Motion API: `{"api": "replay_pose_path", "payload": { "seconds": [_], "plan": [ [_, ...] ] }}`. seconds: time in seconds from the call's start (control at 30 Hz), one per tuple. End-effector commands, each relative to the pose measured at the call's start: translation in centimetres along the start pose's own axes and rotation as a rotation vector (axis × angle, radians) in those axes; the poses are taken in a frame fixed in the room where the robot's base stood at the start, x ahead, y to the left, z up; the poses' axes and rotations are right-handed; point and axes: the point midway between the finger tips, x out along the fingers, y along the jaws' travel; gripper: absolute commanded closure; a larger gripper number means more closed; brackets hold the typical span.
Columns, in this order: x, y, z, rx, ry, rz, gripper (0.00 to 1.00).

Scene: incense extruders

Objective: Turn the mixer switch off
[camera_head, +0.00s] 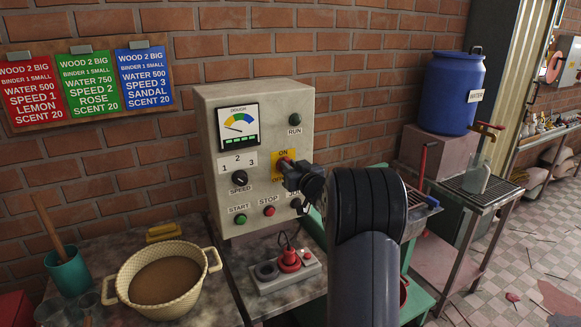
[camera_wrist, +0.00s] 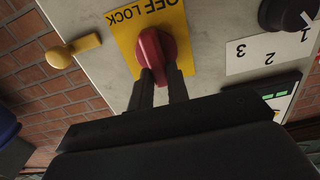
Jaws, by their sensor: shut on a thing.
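The mixer switch is a red rotary knob (camera_wrist: 152,48) on a yellow plate (camera_wrist: 178,22) lettered OFF LOCK, seen upside down in the wrist view. In the head view the yellow plate (camera_head: 279,158) reads ON at its top, and my gripper covers part of it. My gripper (camera_wrist: 160,74) has its two dark fingers on either side of the knob, shut on it. In the wrist view the knob's long side points roughly along my fingers. In the head view my gripper (camera_head: 288,166) reaches the switch from the right.
The grey control box (camera_head: 220,110) carries a dough gauge (camera_head: 238,127), a black speed knob (camera_head: 240,177), a green start button (camera_head: 240,219) and a red stop button (camera_head: 269,211). A basket-like bowl (camera_head: 205,285) and a red plug (camera_head: 289,258) are below. A blue barrel (camera_head: 448,90) stands right.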

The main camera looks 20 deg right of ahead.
Motion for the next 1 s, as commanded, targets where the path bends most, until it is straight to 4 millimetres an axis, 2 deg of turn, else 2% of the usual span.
{"api": "replay_pose_path", "payload": {
  "seconds": [0.47,0.67,1.0],
  "plan": [
    [-0.01,-0.08,0.13,-0.05,0.0,0.0,1.0],
    [0.0,-0.3,0.32,-0.17,0.001,-0.001,1.0],
    [0.0,-0.79,0.56,-0.48,0.002,0.0,1.0]
  ]
}}
